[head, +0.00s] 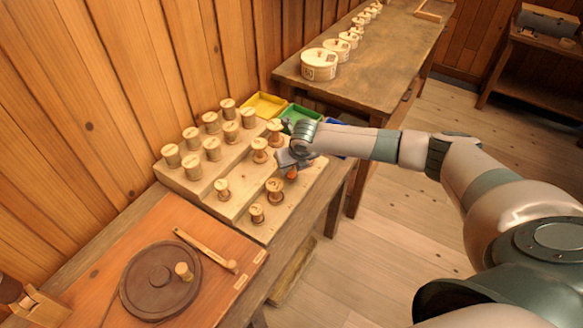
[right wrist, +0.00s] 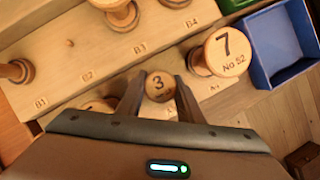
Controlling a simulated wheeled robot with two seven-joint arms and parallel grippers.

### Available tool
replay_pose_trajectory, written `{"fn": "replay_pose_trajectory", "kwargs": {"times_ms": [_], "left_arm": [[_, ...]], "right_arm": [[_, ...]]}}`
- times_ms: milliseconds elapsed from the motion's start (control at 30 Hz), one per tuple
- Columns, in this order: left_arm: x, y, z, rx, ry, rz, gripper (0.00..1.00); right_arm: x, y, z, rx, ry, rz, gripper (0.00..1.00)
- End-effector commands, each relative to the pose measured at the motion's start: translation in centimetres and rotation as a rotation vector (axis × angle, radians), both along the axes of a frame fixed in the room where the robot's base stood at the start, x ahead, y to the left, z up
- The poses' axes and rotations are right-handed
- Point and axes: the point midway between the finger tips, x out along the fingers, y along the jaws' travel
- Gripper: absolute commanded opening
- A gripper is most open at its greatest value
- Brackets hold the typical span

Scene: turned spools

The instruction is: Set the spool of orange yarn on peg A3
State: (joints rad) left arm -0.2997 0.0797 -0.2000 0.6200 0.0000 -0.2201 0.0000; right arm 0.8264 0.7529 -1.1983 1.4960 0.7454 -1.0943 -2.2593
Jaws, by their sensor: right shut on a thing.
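In the head view my right gripper (head: 293,158) is low over the front step of the wooden peg rack (head: 232,207), its fingers pointing down. A bit of orange yarn (head: 291,173) shows under it. In the right wrist view my right gripper (right wrist: 160,88) is shut on a spool whose round top reads 3 (right wrist: 159,86). This spool is between the 7 spool (right wrist: 228,50) on its right and a partly hidden spool (right wrist: 97,105) on its left. The peg beneath and the A3 label are hidden, so I cannot tell if it is seated. My left gripper is out of view.
Spools stand on the rack's middle and back steps; the B2 peg (right wrist: 70,43) is bare. Yellow (head: 264,106), green (head: 298,113) and blue (right wrist: 283,45) trays adjoin the rack's far end. A dark round turntable (head: 158,262) lies at the near left.

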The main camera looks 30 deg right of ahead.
Motion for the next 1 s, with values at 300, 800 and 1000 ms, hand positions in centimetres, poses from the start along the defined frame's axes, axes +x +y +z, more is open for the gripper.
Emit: {"fn": "replay_pose_trajectory", "kwargs": {"times_ms": [300, 800, 1000], "left_arm": [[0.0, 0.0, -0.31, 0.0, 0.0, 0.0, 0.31], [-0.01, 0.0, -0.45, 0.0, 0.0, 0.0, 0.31], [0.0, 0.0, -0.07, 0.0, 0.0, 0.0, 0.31]], "right_arm": [[0.0, 0.0, -0.61, 0.0, 0.0, 0.0, 0.12], [-0.01, 0.0, -0.94, 0.0, 0.0, 0.0, 0.41], [-0.1, 0.0, -0.59, 0.0, 0.0, 0.0, 0.41]]}}
